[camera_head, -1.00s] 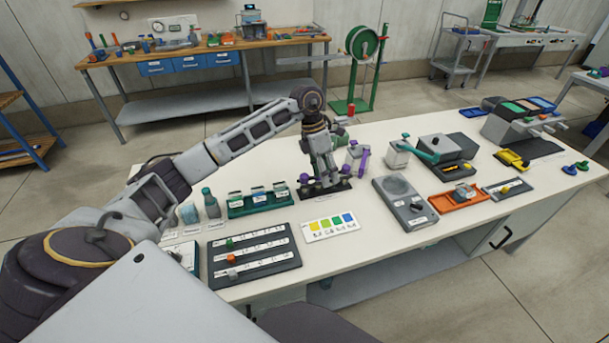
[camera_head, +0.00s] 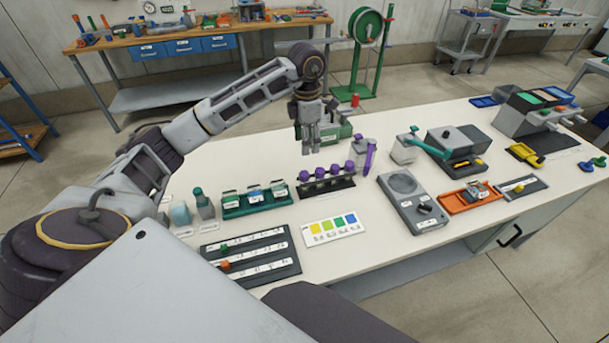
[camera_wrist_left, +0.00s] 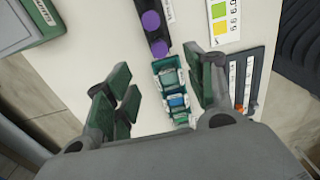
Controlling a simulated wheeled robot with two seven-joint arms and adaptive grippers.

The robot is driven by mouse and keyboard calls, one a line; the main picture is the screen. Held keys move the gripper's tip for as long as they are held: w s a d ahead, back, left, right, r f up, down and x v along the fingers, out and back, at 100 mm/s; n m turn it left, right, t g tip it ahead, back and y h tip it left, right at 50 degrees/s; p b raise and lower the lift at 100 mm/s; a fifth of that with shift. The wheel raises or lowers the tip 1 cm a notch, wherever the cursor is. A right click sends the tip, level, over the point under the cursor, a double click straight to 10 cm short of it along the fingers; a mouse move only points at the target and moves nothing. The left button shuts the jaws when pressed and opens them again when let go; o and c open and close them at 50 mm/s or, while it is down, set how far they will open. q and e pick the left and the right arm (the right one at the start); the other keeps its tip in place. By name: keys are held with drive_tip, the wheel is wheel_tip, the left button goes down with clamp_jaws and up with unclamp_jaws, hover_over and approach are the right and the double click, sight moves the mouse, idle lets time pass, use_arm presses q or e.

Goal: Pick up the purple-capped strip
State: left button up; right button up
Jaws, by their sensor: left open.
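The purple-capped strip (camera_head: 334,170) shows a row of several purple caps on a dark base, standing on the white bench. My left gripper (camera_head: 311,150) is open and empty, pointing down above and just behind the strip's left half in the head view. In the left wrist view two purple caps of the strip (camera_wrist_left: 152,21) show near the top, beyond my open left fingers (camera_wrist_left: 165,85). The rest of the strip is cut off there by the frame edge. My right gripper is not in view.
A colour card (camera_head: 334,228) lies in front. A grey container with a purple tool (camera_head: 369,156) stands at the right. A green case (camera_head: 340,131) sits behind my gripper.

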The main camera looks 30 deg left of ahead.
use_arm(q)
drive_tip(key=shift+a, duration=0.2)
idle(0.4)
hover_over(304, 173)
drive_tip(key=shift+w+d+f, duration=0.1)
drive_tip(key=shift+w+f, duration=0.05)
drive_tip(key=shift+f, duration=2)
drive_tip(key=shift+w+d+f, duration=0.1)
drive_tip(key=shift+f, duration=2.05)
drive_tip(key=shift+s+a+f+p, duration=0.1)
drive_tip(key=shift+s+f+p, duration=0.1)
drive_tip(key=shift+f, duration=0.6)
drive_tip(key=shift+s+a+f+p, duration=0.1)
drive_tip(key=shift+f+p, duration=0.05)
drive_tip(key=shift+f, duration=0.6)
drive_tip(key=shift+w+f, duration=0.1)
drive_tip(key=shift+f, duration=0.95)
